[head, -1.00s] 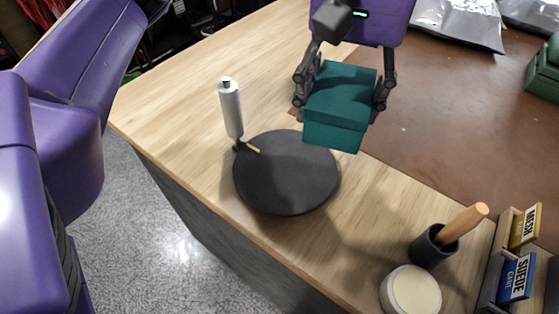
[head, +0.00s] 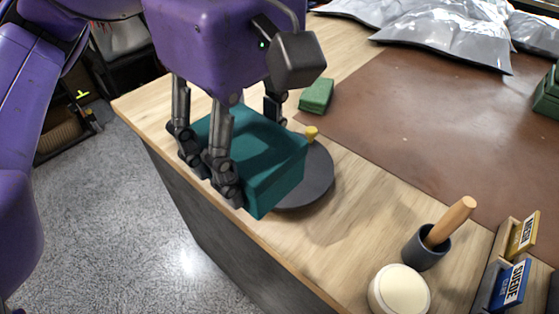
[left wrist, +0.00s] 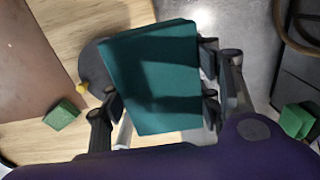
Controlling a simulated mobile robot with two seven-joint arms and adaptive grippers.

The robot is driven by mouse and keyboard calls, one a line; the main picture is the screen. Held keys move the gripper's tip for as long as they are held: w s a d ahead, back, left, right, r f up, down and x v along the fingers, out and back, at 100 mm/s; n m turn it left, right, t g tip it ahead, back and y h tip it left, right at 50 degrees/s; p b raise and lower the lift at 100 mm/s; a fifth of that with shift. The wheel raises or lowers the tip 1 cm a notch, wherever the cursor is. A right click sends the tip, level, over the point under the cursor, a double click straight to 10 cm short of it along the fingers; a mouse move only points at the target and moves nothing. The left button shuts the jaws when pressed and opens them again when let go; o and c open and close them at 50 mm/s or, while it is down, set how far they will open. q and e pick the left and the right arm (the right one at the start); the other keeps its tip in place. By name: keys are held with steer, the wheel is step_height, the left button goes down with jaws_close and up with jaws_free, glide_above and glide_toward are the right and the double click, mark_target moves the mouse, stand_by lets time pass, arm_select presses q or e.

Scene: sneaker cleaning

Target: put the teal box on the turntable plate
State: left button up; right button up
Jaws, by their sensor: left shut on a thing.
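The teal box (head: 275,172) is held in my left gripper (head: 240,150), with fingers on its opposite sides. In the head view it overlaps the left part of the round dark turntable plate (head: 316,180) and hides much of it. Whether it touches the plate I cannot tell. In the left wrist view the teal box (left wrist: 153,80) fills the space between the fingers, and the dark plate (left wrist: 92,66) shows past its left edge. A yellow knob (head: 312,132) shows at the plate's back edge. My right gripper is not in view.
A green block (head: 317,95) lies behind the plate, beside the brown mat (head: 420,120). Silver bags (head: 450,38) lie at the back. A dark cup with a wooden handle (head: 427,247), a round cream-topped container (head: 399,290) and labelled boxes (head: 510,285) stand front right.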

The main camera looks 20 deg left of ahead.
arm_select(q)
steer(key=w+f, duration=0.2)
steer(key=w, duration=0.2)
steer(key=w+f, duration=0.3)
steer(key=w, duration=0.1)
steer(key=w+f, duration=0.3)
steer(key=w, duration=0.1)
steer(key=shift+w+a+f+b, duration=0.15)
steer(key=shift+a+f+b, duration=0.05)
steer(key=shift+a+b, duration=0.1)
steer(key=shift+w+f, duration=0.55)
steer(key=shift+f, duration=0.15)
steer(key=shift+w+f, duration=0.1)
steer(key=shift+f, duration=1.4)
steer(key=shift+f, duration=0.25)
steer(key=o, duration=1.3)
steer(key=shift+o, duration=0.2)
steer(key=shift+r, duration=0.1)
